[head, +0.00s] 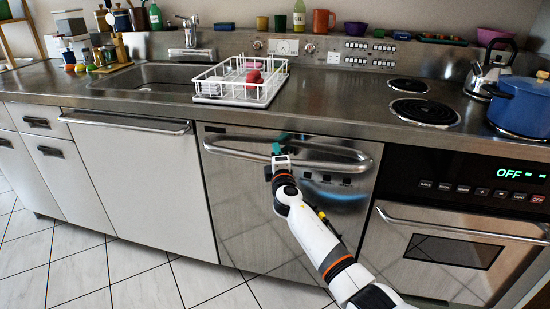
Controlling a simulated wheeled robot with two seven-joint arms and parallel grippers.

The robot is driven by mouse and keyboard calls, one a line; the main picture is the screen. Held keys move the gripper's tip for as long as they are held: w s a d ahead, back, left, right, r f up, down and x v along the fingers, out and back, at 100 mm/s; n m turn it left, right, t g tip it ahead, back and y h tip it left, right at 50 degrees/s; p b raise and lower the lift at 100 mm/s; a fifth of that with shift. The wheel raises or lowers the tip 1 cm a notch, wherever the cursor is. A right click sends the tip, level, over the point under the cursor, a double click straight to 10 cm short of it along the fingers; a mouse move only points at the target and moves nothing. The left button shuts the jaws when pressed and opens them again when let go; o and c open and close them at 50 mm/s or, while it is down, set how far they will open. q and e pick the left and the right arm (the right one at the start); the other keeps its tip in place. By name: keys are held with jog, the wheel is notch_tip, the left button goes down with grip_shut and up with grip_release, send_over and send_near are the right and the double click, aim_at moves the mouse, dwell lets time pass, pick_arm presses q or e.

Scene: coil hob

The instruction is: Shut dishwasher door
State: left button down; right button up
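The dishwasher door (245,215) is the shiny steel front in the middle of the head view, under the counter. It stands upright and looks about level with the fronts beside it; I cannot tell whether a small gap is left. Its long curved handle (235,149) runs across the upper part. My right gripper (280,158) is at the door's upper part, in front of the handle, and hides a piece of it. Its fingers are too small to tell whether they are open or touching the door. My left gripper is not in view.
A white cabinet front (140,185) is left of the door and an oven (450,250) is right of it. On the steel counter are a white dish rack (240,82), coil burners (425,111) and a blue pot (522,106). The tiled floor (140,285) at left is clear.

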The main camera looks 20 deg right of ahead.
jog(key=shift+w+a+f, duration=0.1)
jog(key=shift+a, duration=0.1)
dwell(0.6)
jog(key=p+v, duration=0.1)
jog(key=v, duration=0.2)
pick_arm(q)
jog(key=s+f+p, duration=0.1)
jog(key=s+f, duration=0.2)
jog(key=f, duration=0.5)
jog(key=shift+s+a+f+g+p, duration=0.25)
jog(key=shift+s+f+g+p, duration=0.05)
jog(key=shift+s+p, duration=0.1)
pick_arm(e)
jog(key=v, duration=0.9)
jog(key=shift+d, duration=0.1)
